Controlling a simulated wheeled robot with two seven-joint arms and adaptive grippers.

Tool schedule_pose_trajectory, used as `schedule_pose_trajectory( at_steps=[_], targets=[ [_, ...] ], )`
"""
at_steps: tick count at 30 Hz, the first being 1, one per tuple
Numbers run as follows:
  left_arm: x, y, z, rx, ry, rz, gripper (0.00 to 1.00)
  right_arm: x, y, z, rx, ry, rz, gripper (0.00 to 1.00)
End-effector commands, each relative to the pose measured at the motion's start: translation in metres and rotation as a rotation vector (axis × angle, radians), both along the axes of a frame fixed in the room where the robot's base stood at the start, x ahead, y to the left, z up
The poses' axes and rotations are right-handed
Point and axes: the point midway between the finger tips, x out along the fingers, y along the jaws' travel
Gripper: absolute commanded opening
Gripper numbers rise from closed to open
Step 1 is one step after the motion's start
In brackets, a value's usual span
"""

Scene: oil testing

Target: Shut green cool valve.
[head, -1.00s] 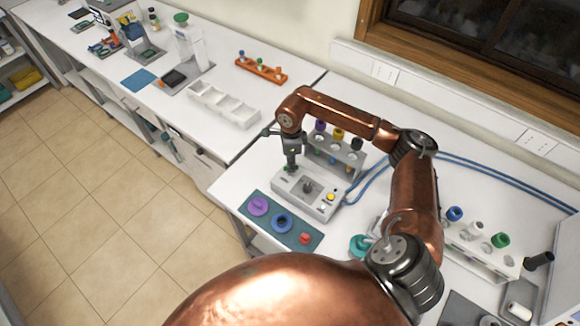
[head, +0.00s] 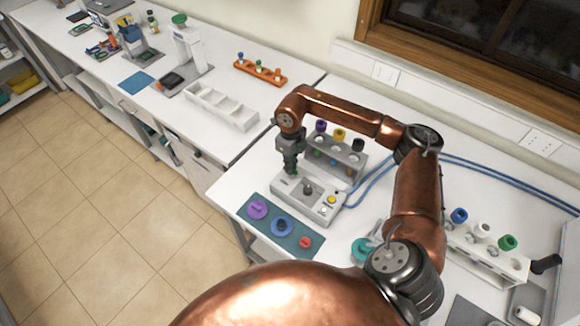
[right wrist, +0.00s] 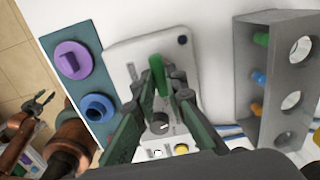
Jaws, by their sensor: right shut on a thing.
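The grey control box (head: 322,203) stands on the near bench. It shows a black knob and a yellow button. An upright green handle (right wrist: 157,76) is over the box's end in the right wrist view. My right gripper (head: 293,170) points down at the box's left end, and its fingers (right wrist: 160,83) are shut on the green handle. The fingers hide the handle's lower part. My left gripper (right wrist: 44,101) shows small at the left of the right wrist view, over the floor, with its fingers apart and empty.
A grey rack (head: 357,170) with purple, yellow and black caps stands just behind the box. A dark mat (head: 265,239) with purple, blue and red pieces lies in front. Blue hoses (head: 470,167) run to the right. A white rack (head: 487,254) stands right.

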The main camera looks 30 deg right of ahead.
Motion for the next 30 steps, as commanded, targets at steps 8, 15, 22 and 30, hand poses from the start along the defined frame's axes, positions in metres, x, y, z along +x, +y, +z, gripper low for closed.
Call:
schedule_pose_trajectory(
  at_steps=[8,15,22,30],
  targets=[
    [-0.0001,-0.0001,-0.0010,0.000,0.000,0.000,0.40,-0.0024,-0.0009,-0.0021,-0.003,0.007,-0.035,0.00],
    [0.0000,-0.0001,-0.0010,0.000,0.000,0.000,0.40,-0.0026,-0.0008,-0.0022,-0.003,0.009,-0.036,0.00],
    [0.0001,-0.0001,-0.0010,0.000,0.000,0.000,0.40,-0.0018,-0.0004,-0.0016,-0.001,0.006,-0.034,0.21],
    [0.0002,-0.0001,-0.0009,0.000,-0.001,0.000,0.40,-0.0005,0.0006,-0.0007,0.000,0.003,-0.033,0.29]
  ],
)
